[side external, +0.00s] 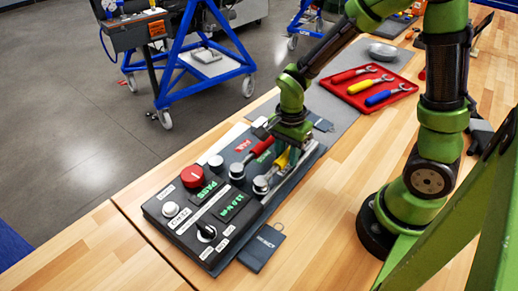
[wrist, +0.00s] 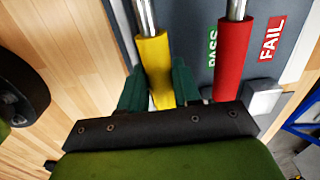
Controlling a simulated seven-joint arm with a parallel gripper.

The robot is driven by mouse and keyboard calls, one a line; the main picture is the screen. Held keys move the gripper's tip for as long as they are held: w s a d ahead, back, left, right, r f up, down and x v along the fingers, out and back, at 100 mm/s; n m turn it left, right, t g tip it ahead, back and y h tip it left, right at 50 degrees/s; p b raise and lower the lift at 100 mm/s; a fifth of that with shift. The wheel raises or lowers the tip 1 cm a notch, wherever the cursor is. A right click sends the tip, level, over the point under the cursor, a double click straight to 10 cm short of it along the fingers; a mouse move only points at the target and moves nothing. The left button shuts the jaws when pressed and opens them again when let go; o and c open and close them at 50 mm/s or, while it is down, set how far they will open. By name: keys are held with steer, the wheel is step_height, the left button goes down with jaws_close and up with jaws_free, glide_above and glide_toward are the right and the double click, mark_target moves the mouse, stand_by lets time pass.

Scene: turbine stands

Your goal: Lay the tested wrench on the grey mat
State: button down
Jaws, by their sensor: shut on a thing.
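A wrench with a yellow handle (side external: 281,160) is at the black tester (side external: 180,222), its metal head by a round post on the tester. The handle also shows in the wrist view (wrist: 156,62). My gripper (side external: 288,145) is shut on this yellow handle; its green fingers (wrist: 160,88) stand on both sides of it. A red-handled wrench (side external: 263,148) lies beside it, apart from the fingers; its handle (wrist: 233,60) shows at the right in the wrist view. The grey mat (side external: 338,115) lies beyond the tester, partly hidden by my arm and a tray.
A red tray (side external: 412,87) with red, yellow and blue wrenches stands on the mat's right side. A grey dish (side external: 383,52) is behind it. A dark REJECT tag (side external: 263,246) lies in front of the tester. Bare wooden bench (side external: 330,185) lies between tester and arm base.

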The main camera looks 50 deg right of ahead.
mark_target(287, 152)
steer(key=shift+r, duration=0.6)
steer(key=shift+r, duration=0.75)
steer(key=shift+w+r, duration=0.1)
steer(key=shift+r, duration=0.1)
step_height(287, 152, up, 7)
steer(key=shift+f, duration=0.15)
steer(key=w+d+m, duration=0.3)
steer(key=d+m, duration=0.6)
steer(key=w+d+m, duration=0.3)
steer(key=d+m, duration=0.6)
steer(key=m, duration=0.1)
steer(key=shift+w+a+f, duration=0.1)
steer(key=shift+f, duration=7)
